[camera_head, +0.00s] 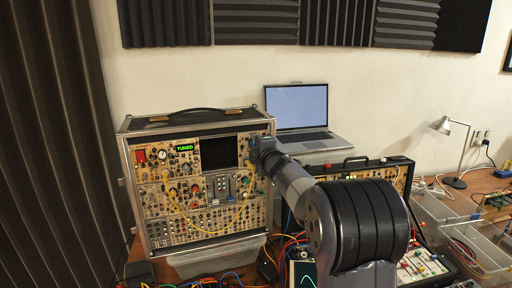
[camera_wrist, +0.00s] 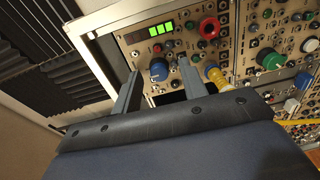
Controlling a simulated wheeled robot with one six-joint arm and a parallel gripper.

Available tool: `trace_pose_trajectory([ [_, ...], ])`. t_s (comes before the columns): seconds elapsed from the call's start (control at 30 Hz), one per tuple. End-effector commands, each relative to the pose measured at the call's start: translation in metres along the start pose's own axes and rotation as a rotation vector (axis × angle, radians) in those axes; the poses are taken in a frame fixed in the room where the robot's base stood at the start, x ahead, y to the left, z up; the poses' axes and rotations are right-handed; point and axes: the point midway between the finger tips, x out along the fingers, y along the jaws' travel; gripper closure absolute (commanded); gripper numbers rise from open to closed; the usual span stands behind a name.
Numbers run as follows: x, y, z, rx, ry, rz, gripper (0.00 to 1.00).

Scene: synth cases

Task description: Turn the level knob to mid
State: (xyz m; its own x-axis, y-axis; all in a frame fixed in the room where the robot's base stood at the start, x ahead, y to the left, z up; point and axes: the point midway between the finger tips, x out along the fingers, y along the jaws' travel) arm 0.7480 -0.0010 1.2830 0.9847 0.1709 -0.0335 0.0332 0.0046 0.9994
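In the wrist view a blue knob (camera_wrist: 159,71) sits on a panel below a green lit display (camera_wrist: 161,29). Panel lettering is too small to read, so I cannot confirm that this is the level knob or where it points. My gripper (camera_wrist: 158,67) is open, with one finger on each side of the blue knob and gaps visible between. I cannot tell how far the fingertips are from the panel. In the head view my gripper (camera_head: 257,147) is at the upper right of the modular synth case (camera_head: 128,190), and my arm hides the knob there.
A red knob (camera_wrist: 209,28) and a yellow plug (camera_wrist: 215,76) are close to the right finger. Yellow cables hang across the case. A laptop (camera_head: 298,107) stands behind my arm. A second synth case (camera_head: 350,166) and a clear bin (camera_head: 480,245) are to the right.

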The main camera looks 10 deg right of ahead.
Motion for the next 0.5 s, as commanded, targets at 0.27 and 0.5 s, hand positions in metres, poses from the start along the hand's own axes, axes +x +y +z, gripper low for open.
trace_pose_trajectory([
  [0.27,-0.003,0.001,0.000,-0.001,0.000,0.002,0.59],
  [0.5,-0.033,-0.001,0.000,0.000,-0.001,0.002,0.59],
])
